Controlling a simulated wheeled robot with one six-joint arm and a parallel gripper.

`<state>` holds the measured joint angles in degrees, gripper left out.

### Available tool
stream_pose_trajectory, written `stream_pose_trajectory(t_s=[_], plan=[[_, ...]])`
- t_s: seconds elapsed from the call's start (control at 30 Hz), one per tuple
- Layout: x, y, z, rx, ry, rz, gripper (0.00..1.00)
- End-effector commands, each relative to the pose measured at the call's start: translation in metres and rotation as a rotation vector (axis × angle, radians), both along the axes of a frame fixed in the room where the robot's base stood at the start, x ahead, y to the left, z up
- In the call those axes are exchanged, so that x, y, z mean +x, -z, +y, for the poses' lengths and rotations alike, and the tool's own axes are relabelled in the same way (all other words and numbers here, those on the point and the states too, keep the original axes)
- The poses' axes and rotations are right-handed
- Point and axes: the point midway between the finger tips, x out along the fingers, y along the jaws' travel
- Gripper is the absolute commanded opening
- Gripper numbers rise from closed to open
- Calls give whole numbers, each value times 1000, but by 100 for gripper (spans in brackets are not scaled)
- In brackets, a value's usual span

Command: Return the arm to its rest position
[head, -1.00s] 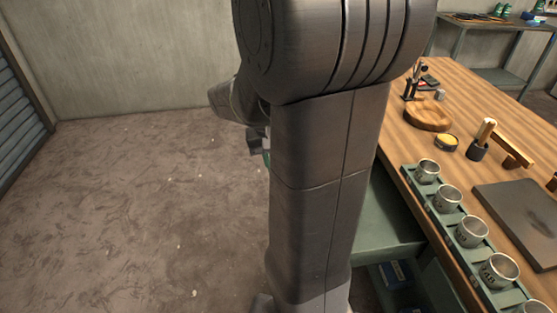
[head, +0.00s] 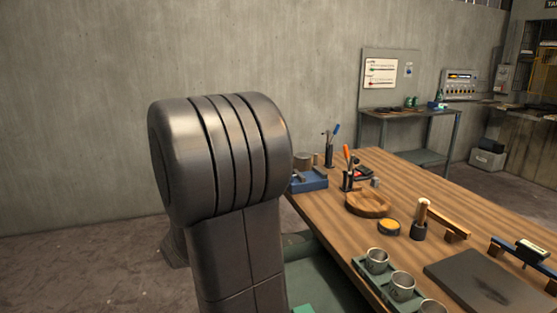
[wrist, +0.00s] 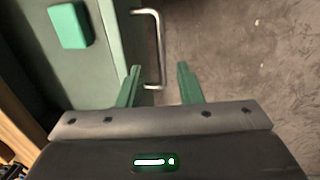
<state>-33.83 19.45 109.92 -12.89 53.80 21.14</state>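Behind the fingers are a metal bar handle (wrist: 152,40) on a green cabinet side and the bare floor. I cannot tell whether the fingers touch the handle; it appears beyond them. In the head view my own arm stands in the left middle and hides the gripper.
A wooden workbench (head: 480,215) stands at right. It bears metal cups (head: 402,285) in a green rack, a dark slab (head: 480,280), a wooden bowl (head: 368,204) and a yellow tin (head: 389,227). A green block (wrist: 69,25) lies at left in the wrist view.

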Motion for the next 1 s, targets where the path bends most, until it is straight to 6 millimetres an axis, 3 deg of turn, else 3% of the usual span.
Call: stream_pose_trajectory(t_s=[0.03, 0.2, 0.4, 1.0], plan=[[0, 13, -2, -3, 1, 5, 33], [2, 40, -7, -1, 2, 4, 33], [3, 58, -10, 0, 1, 2, 33], [5, 61, -10, 8, 8, 2, 33]])
